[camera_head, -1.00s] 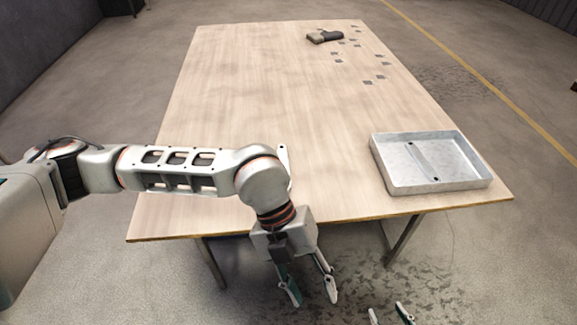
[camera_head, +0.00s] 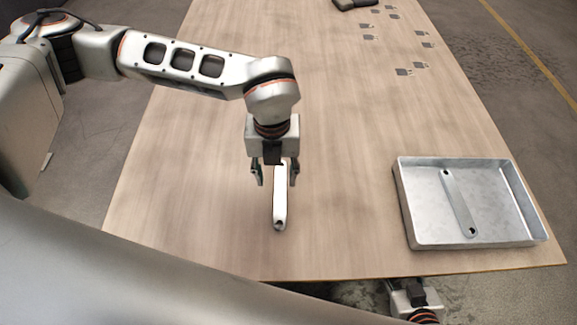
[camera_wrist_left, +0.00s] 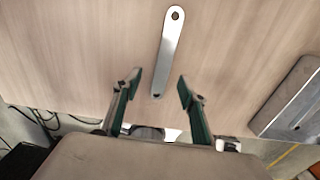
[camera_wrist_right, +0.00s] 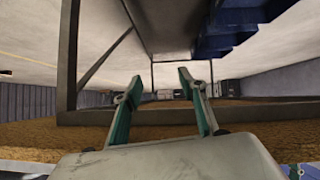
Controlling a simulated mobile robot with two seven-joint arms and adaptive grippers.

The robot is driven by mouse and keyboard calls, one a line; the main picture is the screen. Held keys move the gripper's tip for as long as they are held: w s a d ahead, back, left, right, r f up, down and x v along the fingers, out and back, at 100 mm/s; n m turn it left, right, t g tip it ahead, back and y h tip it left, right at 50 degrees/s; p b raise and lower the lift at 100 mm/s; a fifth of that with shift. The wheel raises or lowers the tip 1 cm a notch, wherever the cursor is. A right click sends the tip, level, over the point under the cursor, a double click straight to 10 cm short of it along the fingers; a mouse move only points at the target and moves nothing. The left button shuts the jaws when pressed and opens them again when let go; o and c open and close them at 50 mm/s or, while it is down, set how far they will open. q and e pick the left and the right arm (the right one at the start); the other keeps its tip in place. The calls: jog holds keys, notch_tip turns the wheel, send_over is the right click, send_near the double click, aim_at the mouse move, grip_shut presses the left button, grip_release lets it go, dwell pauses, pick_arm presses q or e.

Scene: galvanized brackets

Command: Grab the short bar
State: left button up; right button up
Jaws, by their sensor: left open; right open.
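A light metal bar (camera_head: 280,207) with a hole near its end lies on the wooden table; the left wrist view shows it whole (camera_wrist_left: 169,48). A grey bar (camera_head: 458,200) with holes lies inside the metal tray (camera_head: 400,205). I cannot tell surely which bar is shorter. My left gripper (camera_head: 276,183) is open above the bar on the table. In the left wrist view its fingers (camera_wrist_left: 160,78) stand on either side of the bar's near end, apart from it. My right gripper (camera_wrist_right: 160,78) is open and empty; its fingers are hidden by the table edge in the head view.
Several small grey brackets (camera_head: 404,71) and a dark object (camera_head: 355,4) lie at the far end of the table. The table (camera_head: 190,200) is clear around the bar. The right wrist view shows a table leg (camera_wrist_right: 68,55) and blue bins (camera_wrist_right: 225,30).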

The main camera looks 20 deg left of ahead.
aim_at(280, 192)
pick_arm(q)
jog(key=shift+w+f, duration=0.1)
jog(key=shift+w, duration=0.2)
jog(key=shift+w+f, duration=0.1)
jog(key=shift+f, duration=0.15)
jog(key=shift+s+d+f, duration=0.1)
jog(key=shift+s+f, duration=0.1)
jog(key=shift+f, duration=0.9)
jog(key=f, duration=0.4)
jog(key=shift+w+d+f+b, duration=0.15)
jog(key=shift+w+b, duration=0.1)
jog(key=shift+b, duration=0.15)
jog(key=shift+f, duration=0.3)
pick_arm(e)
jog(key=shift+f, duration=0.35)
pick_arm(q)
grip_shut()
pick_arm(e)
jog(key=shift+f, duration=0.15)
